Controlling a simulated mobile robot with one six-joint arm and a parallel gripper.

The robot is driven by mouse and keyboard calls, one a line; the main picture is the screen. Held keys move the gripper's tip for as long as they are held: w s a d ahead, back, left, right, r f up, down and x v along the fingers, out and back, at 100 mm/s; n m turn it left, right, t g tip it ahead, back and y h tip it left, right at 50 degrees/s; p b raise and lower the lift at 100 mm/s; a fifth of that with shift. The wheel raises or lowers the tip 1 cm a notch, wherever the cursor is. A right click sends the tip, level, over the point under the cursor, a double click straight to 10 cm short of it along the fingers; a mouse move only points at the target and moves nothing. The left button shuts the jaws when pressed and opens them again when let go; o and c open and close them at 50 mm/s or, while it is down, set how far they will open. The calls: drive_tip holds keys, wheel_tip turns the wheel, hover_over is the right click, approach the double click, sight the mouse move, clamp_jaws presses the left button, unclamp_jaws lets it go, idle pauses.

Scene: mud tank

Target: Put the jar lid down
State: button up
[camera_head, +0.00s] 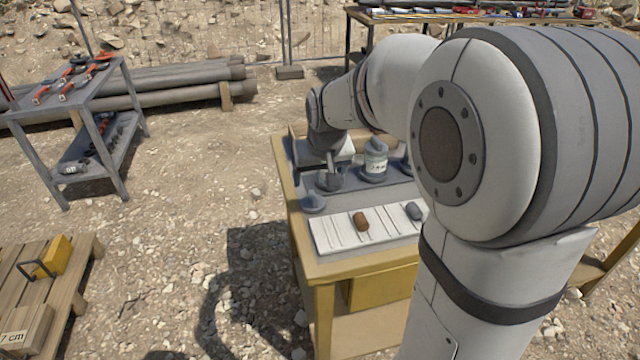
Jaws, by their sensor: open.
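My gripper (331,174) points down over the left part of the workbench (323,271). It is open. A small grey round piece (314,203), low and domed, lies on the bench just below and left of my gripper, apart from it; it may be the jar lid, but it is too small to be sure. A grey jar with a white label (375,163) stands upright to the right of my gripper. Grey shapes right at the fingertips blend with the fingers, so I cannot tell whether anything lies between them.
A white grooved tray (340,237) lies at the bench front, with a brown piece (361,222) and a grey piece (414,211) on it. My arm hides the bench's right side. A tool trolley (70,98) and a pallet (60,305) stand to the left.

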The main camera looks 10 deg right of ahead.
drive_tip(key=s+f+g, duration=0.2)
drive_tip(key=s, duration=2)
